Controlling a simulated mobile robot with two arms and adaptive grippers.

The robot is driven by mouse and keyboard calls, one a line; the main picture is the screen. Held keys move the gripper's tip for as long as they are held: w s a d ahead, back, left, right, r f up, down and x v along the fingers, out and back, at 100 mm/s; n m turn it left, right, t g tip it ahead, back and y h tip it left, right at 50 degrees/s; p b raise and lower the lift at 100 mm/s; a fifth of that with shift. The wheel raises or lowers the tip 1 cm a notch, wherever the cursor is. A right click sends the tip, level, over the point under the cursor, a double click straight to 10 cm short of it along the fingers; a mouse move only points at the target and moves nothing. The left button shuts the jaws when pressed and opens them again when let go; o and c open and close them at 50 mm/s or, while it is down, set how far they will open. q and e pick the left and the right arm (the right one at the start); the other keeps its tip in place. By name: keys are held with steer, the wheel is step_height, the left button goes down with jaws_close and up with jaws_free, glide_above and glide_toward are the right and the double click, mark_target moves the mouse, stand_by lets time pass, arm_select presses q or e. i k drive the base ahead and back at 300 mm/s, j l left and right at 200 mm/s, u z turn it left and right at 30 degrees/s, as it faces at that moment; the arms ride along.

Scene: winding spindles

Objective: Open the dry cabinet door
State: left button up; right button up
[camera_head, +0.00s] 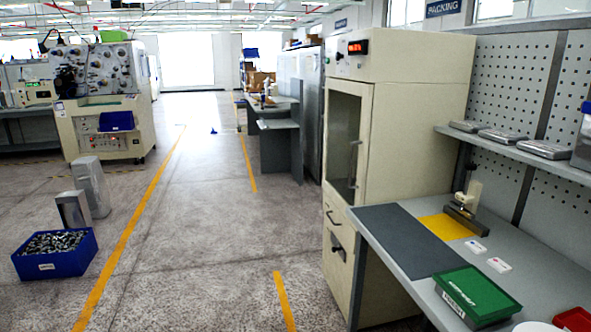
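The dry cabinet (425,120) is a tall cream cabinet right of the middle, with a red lit display (357,47) at its top. Its door (367,112) has a cream frame around a dark glass pane (343,135) and looks shut. A dark upright handle (354,164) sits on the right side of the door. Below it are a lower panel with a dark pull (334,219) and another dark fitting. Neither of my grippers shows in this view.
A grey workbench (540,275) with a green box (477,292) and a yellow mat (446,227) adjoins the cabinet's right. The floor left of the cabinet is clear. A blue bin of metal parts (55,264) stands at the far left.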

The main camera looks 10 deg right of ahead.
mark_target(364, 91)
steer(key=i+z, duration=0.15)
steer(key=i, duration=0.45)
steer(key=i+j+z, duration=0.15)
steer(key=i, duration=0.4)
steer(key=i+j+z, duration=0.15)
steer(key=i, duration=0.45)
steer(key=j, duration=0.1)
